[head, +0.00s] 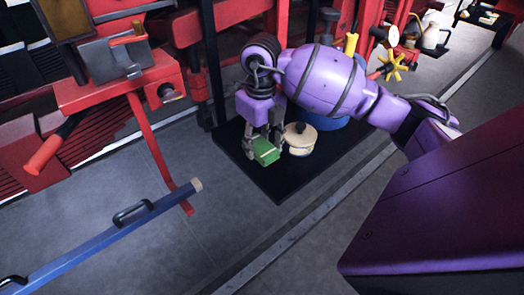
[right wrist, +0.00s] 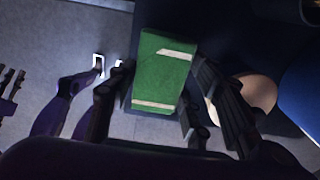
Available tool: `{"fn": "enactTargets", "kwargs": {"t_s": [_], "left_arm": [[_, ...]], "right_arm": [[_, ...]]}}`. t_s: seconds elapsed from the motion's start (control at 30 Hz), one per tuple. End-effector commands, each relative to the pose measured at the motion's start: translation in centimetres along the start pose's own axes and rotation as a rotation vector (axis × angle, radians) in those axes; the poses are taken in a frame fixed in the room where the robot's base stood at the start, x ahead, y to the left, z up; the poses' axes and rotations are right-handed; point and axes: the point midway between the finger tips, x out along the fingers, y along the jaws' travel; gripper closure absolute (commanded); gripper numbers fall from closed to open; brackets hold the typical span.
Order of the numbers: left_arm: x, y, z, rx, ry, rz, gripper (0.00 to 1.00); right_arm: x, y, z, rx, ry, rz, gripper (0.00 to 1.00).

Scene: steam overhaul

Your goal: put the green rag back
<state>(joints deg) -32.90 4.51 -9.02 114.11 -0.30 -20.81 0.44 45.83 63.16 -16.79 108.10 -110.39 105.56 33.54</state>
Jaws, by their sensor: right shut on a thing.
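The green rag (head: 266,152) is a folded block with pale stripes. My right gripper (head: 262,140) points down and is shut on it, above the dark mat (head: 285,185). In the right wrist view the rag (right wrist: 160,78) lies between the dark fingers of the right gripper (right wrist: 158,105). Whether its underside touches the mat is hard to tell. My left gripper cannot be made out in the head view.
A cream round spool-like thing (head: 300,147) stands close right of the rag. A blue round container (head: 328,117) is behind it, partly hidden by my arm. A blue bar (head: 100,240) and red machinery (head: 115,85) are at left. Grey floor (head: 165,250) is open in front.

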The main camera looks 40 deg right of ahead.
Motion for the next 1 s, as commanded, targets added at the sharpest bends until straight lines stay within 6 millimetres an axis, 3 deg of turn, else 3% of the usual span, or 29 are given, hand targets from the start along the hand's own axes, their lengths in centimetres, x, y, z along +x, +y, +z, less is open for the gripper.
{"fn": "enactTargets", "kwargs": {"t_s": [0.17,0.33,0.67,0.7,0.8,1.0], "left_arm": [[0.0,0.0,0.1,0.000,-0.001,0.000,0.60],[0.0,0.0,0.1,0.000,-0.003,0.000,0.60],[0.0,0.0,0.4,0.000,-0.008,0.000,0.60],[0.0,0.0,0.4,0.000,-0.008,0.000,0.60],[-0.1,0.0,0.4,0.000,-0.007,0.000,0.60],[-0.1,0.0,0.4,0.000,-0.007,0.000,0.60]], "right_arm": [[1.3,-0.9,0.4,0.002,0.002,0.000,0.75],[3.8,-0.7,0.3,0.000,0.001,0.001,0.75],[4.2,-0.8,0.4,-0.001,-0.001,-0.001,0.75],[4.2,-0.7,0.4,0.000,-0.001,-0.001,0.50],[4.1,-0.7,0.4,0.000,-0.001,-0.001,0.37],[4.1,-0.7,0.4,0.000,-0.001,-0.001,0.35]]}}
